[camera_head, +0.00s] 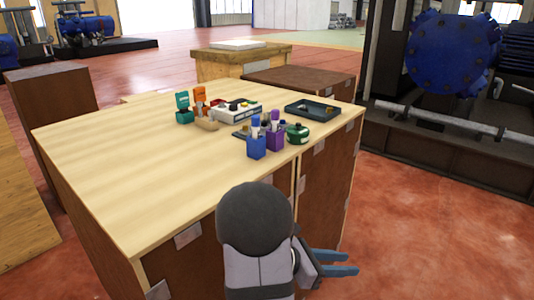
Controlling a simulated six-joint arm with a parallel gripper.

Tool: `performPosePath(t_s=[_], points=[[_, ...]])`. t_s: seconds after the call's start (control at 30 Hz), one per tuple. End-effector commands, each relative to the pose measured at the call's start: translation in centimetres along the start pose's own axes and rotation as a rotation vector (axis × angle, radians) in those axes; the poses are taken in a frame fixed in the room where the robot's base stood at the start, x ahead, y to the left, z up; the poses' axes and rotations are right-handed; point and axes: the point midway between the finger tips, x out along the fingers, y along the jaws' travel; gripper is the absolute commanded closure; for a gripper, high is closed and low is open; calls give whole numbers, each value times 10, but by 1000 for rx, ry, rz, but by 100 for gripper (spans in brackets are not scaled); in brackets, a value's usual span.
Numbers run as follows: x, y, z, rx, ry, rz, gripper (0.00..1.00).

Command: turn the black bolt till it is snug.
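I cannot pick out the black bolt for certain; the parts on the table are too small in this view. A white box (237,112) on the table has small dark, yellow and red parts on top. A dark flat piece (241,134) lies in front of it, partly hidden by a blue holder (256,147) and a purple holder (275,140). My gripper (352,264) is low in front of the table's right part, well away from these parts. Its two blue fingers point right and look apart, with nothing seen between them.
A green round container (298,134) stands beside the purple holder. A dark tray (312,108) sits at the back right. Teal (183,116) and orange (200,103) holders and a tan piece (207,126) stand left. The wooden table top (120,160) is clear at left and front.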

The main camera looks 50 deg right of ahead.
Motion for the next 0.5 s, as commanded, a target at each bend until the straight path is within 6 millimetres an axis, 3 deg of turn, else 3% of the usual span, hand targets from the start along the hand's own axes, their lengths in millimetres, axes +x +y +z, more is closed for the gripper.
performPosePath(t_s=[0.1,0.5], points=[[17,4,24,-78,-75,-7,68],[18,-28,144,-312,-137,-310,68]])
